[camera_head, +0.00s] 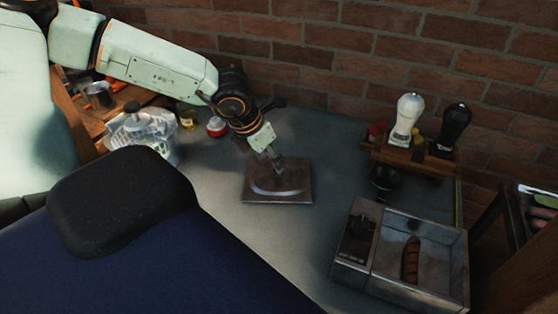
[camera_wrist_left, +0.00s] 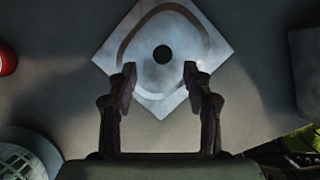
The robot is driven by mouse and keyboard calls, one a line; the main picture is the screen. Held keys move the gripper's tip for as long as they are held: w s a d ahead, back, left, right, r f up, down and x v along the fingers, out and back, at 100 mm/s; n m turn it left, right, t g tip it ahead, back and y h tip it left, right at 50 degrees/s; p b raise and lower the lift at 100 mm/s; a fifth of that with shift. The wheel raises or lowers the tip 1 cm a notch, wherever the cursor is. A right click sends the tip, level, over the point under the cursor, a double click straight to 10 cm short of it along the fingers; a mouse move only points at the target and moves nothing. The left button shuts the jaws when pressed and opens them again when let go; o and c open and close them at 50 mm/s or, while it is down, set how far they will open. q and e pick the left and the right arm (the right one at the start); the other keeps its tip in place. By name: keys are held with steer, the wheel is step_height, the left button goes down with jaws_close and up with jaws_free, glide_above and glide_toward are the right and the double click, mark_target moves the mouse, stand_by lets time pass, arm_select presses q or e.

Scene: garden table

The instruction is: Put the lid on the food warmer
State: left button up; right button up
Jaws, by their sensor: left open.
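The lid (camera_head: 296,196) is a square metal plate with a raised rounded middle, flat on the table. In the left wrist view, the lid (camera_wrist_left: 195,45) shows a dark round knob (camera_wrist_left: 162,54) at its centre. My left gripper (camera_head: 272,160) is above the lid. In the left wrist view, its open fingers (camera_wrist_left: 159,72) stand either side of the knob's line, with nothing between them; contact cannot be told. The food warmer (camera_head: 374,286) is an open metal box at the lower right, with a brown sausage (camera_head: 410,260) inside. My right gripper is not in view.
A wooden rack (camera_head: 408,160) holds a white bottle (camera_head: 405,118) and a black bottle (camera_head: 451,130) by the brick wall. A dark bowl (camera_head: 386,180) stands near it. Table between lid and warmer is clear.

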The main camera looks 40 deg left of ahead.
mark_target(278, 175)
arm_select(q)
steer(key=shift+d, duration=0.15)
steer(key=shift+d+f, duration=0.1)
steer(key=shift+f+b, duration=0.3)
steer(key=shift+b, duration=0.25)
steer(key=b+x, duration=0.1)
steer(key=x, duration=0.3)
steer(key=shift+w+b, duration=0.3)
steer(key=shift+b, duration=0.1)
steer(key=shift+w, duration=0.15)
steer(key=shift+s+r, duration=0.2)
steer(key=shift+s, duration=0.2)
steer(key=shift+w+f, duration=0.1)
steer(key=shift+c, duration=1.4)
steer(key=shift+w+f, duration=0.1)
steer(key=shift+w, duration=0.15)
steer(key=c, duration=0.3)
steer(key=shift+s, duration=0.1)
steer(key=shift+c, duration=1.4)
steer(key=shift+s, duration=0.15)
jaws_close()
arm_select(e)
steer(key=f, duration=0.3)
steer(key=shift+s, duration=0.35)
